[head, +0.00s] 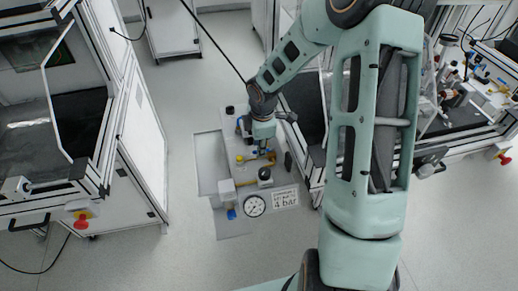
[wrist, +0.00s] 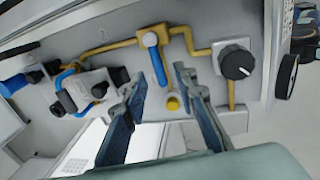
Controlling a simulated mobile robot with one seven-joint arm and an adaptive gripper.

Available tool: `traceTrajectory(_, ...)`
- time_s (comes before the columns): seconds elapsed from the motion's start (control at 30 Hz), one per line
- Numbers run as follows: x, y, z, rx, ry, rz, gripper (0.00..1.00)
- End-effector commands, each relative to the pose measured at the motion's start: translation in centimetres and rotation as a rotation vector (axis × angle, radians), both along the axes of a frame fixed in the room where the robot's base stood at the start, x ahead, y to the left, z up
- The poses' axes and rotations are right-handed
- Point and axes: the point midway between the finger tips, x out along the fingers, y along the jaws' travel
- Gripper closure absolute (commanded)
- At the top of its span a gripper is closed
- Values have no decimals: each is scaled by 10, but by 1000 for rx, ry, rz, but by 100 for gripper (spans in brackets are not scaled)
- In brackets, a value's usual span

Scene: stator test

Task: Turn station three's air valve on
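A blue valve lever (wrist: 158,66) is mounted on a yellow pipe (wrist: 112,47) on a light panel in the wrist view. It runs down the picture from a round pivot at its top, across the pipe's line. My gripper (wrist: 160,78) is open, its two blue-grey fingers to the left and right of the lever's lower end. I see no contact between fingers and lever; how deep the lever lies between them I cannot tell. In the head view my gripper (head: 263,147) hangs over the panel (head: 232,160) and hides the lever there.
A black knob (wrist: 236,63) is right of the lever, and a blue-tubed fitting (wrist: 88,90) is left. In the head view a gauge (head: 254,205) and a "4 bar" label (head: 285,199) are at the panel's near end.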

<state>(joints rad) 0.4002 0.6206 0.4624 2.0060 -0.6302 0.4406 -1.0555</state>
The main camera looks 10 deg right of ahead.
Motion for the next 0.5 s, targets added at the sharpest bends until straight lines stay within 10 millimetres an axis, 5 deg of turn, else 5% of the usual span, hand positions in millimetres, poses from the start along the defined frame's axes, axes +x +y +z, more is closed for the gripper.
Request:
traceTrajectory(0.4,2,0,-11,0,0,-1,73)
traceTrajectory(0.5,2,0,-11,0,0,-1,82)
